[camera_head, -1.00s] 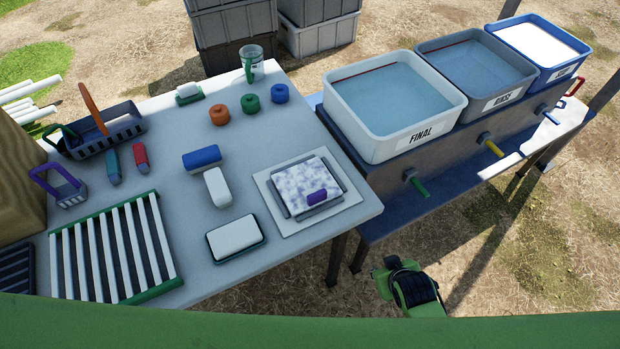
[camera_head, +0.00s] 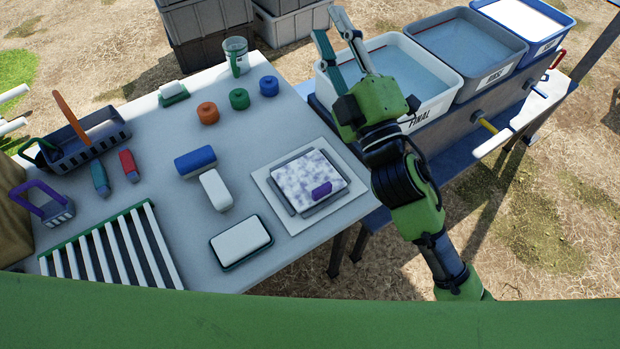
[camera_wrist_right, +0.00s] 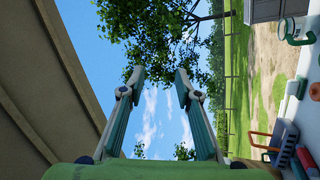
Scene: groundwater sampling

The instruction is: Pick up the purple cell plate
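A square plate with mottled white and purple markings (camera_head: 305,178) lies in a grey holder on a pale mat (camera_head: 271,186) at the right of the table. My right gripper (camera_head: 328,24) is raised over the white tub labelled FINAL, up and to the right of the plate. Its fingers are apart and empty. The right wrist view shows the same open fingers (camera_wrist_right: 159,75) against sky and leaves. My left gripper is not in view.
Blue and white blocks (camera_head: 195,160) and a white sponge-like pad (camera_head: 241,239) lie left of the mat. A slatted rack (camera_head: 110,250), a purple-handled basket (camera_head: 58,213) and a dark caddy (camera_head: 88,140) are further left. Water tubs (camera_head: 440,88) line the right.

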